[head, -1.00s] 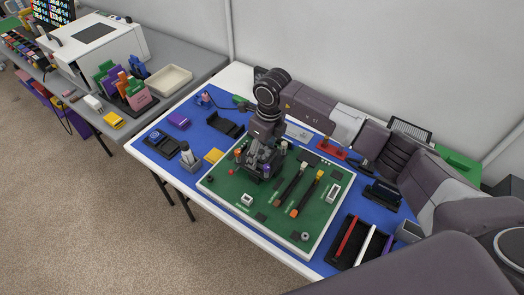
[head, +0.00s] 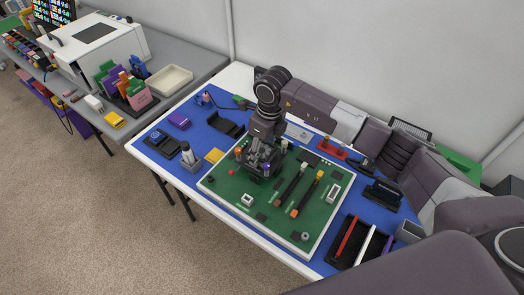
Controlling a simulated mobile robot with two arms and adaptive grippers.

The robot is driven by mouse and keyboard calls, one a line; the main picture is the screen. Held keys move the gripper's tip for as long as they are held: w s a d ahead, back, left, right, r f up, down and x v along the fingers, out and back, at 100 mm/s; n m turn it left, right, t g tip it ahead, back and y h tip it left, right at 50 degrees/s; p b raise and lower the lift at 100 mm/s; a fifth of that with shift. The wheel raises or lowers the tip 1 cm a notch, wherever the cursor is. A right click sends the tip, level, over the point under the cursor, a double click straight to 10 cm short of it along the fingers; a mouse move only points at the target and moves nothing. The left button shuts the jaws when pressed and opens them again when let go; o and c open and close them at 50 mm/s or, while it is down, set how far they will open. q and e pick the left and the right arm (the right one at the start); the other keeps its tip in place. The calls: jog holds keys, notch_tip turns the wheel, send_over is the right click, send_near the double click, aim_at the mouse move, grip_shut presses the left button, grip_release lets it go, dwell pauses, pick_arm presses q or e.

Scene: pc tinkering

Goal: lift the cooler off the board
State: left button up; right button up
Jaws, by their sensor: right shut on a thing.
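The green board (head: 272,218) lies in its pale frame on the blue mat. My right gripper (head: 262,166) points down over the upper left part of the board. It is shut on a dark thing, which I take to be the cooler (head: 254,170), mostly hidden behind the fingers. I cannot tell whether the cooler touches the board or is just clear of it. My left gripper is not in view.
A black tray with red and white bars (head: 340,262) stands at the table's front right. A grey bench (head: 190,62) with a white machine (head: 98,48) is farther left.

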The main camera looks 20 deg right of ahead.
aim_at(261, 149)
jog(key=shift+r, duration=0.4)
jog(key=shift+r+p, duration=0.85)
jog(key=shift+r, duration=0.55)
